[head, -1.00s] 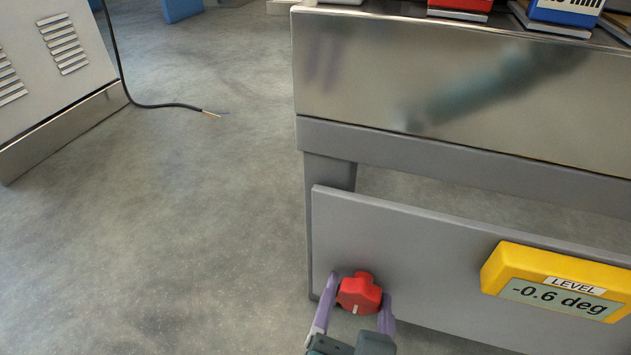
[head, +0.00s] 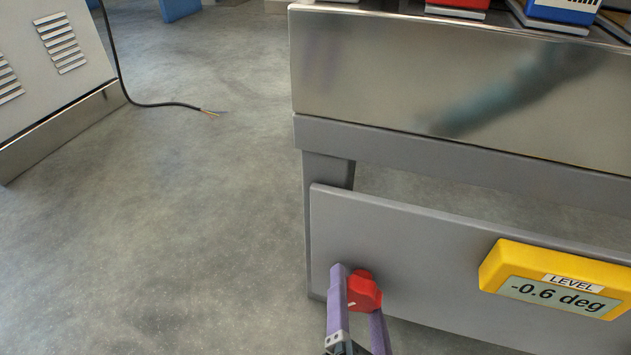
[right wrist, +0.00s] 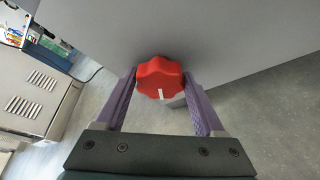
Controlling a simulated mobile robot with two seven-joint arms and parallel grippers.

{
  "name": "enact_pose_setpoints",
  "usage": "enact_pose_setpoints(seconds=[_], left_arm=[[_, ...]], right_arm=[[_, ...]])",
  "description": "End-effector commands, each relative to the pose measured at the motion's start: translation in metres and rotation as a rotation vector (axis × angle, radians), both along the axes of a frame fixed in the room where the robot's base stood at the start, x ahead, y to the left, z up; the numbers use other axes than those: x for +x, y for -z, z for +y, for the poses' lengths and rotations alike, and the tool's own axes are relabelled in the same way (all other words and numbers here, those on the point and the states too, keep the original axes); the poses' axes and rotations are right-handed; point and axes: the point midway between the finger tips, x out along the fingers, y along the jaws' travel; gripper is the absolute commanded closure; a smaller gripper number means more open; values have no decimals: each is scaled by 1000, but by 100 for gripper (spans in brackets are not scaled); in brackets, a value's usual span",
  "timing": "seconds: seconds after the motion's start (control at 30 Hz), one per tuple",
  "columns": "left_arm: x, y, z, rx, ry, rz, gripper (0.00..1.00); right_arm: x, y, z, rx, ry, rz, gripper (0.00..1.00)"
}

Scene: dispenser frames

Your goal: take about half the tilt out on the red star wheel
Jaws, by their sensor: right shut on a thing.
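The red star wheel (head: 363,291) is on the grey lower panel (head: 420,255), near the panel's left end. My right gripper (head: 355,290) is shut on the wheel, with one purple finger on each side. In the right wrist view the wheel (right wrist: 160,79) sits between the fingertips (right wrist: 160,82), and a white mark shows on its face. A yellow level gauge (head: 556,279) on the same panel reads -0.6 deg. My left gripper is not in view.
A steel-fronted bench (head: 450,85) stands above the panel, with red and blue items on top. A metal cabinet (head: 50,80) stands at the left. A black cable (head: 150,105) with bare ends hangs to the floor. The floor between is clear.

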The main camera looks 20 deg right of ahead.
Motion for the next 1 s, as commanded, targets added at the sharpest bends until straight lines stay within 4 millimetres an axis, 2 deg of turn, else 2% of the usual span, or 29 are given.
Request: enact_pose_setpoints(seconds=[0.37, 0.4, 0.6, 0.87, 1.0], left_arm=[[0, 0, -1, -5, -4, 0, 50], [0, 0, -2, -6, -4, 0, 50], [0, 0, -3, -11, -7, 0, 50], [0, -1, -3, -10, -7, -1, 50], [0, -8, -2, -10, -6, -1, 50]], right_arm=[[0, 0, -1, 1, 1, -3, 85], [0, 0, 0, 1, 1, -3, 24], [0, 0, 0, 1, 1, -3, 2], [-1, -1, 0, 1, 1, -2, 0], [-14, -6, 4, 2, -1, 1, 0]])
